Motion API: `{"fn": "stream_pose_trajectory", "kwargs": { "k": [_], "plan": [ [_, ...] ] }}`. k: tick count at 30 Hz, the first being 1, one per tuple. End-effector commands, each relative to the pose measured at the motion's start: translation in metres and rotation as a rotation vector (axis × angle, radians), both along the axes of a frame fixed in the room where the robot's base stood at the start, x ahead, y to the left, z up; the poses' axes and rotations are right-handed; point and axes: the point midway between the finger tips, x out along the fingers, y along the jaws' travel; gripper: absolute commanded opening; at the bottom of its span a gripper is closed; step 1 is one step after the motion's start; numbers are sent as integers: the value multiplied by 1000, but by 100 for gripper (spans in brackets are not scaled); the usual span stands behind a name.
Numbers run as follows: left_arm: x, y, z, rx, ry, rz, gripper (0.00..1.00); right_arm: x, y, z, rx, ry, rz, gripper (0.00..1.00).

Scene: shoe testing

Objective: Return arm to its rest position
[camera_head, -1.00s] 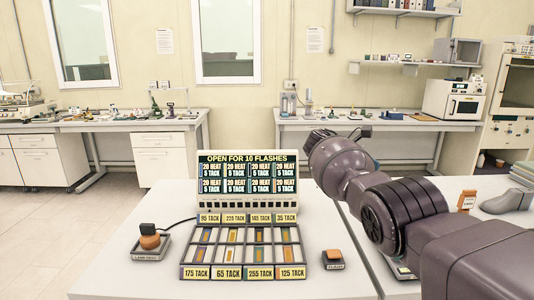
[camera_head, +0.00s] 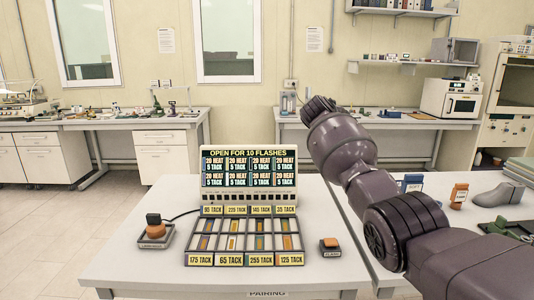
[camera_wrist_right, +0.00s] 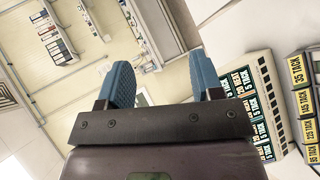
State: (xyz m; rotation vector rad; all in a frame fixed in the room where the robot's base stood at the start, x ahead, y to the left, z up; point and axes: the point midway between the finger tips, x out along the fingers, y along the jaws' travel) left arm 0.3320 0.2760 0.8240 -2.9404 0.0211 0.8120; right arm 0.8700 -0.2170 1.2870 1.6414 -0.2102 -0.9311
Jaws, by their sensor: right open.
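My right arm (camera_head: 343,150) comes in from the right in the head view and is raised over the right side of the white table (camera_head: 130,262). Its fingers are hidden in that view. In the right wrist view my right gripper (camera_wrist_right: 163,88) is open, its two blue fingers apart with nothing between them. My left gripper is not in view.
A display panel with a tray of labelled slots (camera_head: 247,242) stands on the table. An orange-topped button (camera_head: 153,232) is at its left and another orange button (camera_head: 330,246) at its right. A second table on the right holds a grey shoe form (camera_head: 503,193).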

Motion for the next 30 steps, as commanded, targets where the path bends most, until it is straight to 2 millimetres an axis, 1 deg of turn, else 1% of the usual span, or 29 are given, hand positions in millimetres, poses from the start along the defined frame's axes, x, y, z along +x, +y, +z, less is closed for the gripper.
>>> {"fn": "stream_pose_trajectory", "kwargs": {
  "k": [1,3,5,7,11,14,15,17,18,23,27,29,30],
  "plan": [
    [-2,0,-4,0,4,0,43,4,4,-9,59,-81,34,60],
    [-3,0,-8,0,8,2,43,7,11,-17,152,-195,84,60],
    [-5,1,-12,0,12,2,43,7,16,-29,231,-281,125,60],
    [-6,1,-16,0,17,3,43,3,20,-45,324,-368,170,60],
    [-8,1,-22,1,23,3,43,-12,25,-77,482,-493,237,60],
    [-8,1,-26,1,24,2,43,-28,27,-105,590,-563,280,60],
    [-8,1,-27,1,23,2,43,-36,27,-117,632,-586,294,60],
    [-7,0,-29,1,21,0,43,-49,27,-134,692,-618,313,60],
    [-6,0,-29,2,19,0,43,-58,27,-146,729,-636,323,60],
    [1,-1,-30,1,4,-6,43,-99,24,-192,871,-690,355,60],
    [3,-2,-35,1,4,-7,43,-139,19,-233,978,-717,362,60],
    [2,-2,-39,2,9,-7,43,-158,17,-250,1019,-724,362,60],
    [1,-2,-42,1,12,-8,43,-171,15,-261,1044,-726,361,60]
  ]
}}
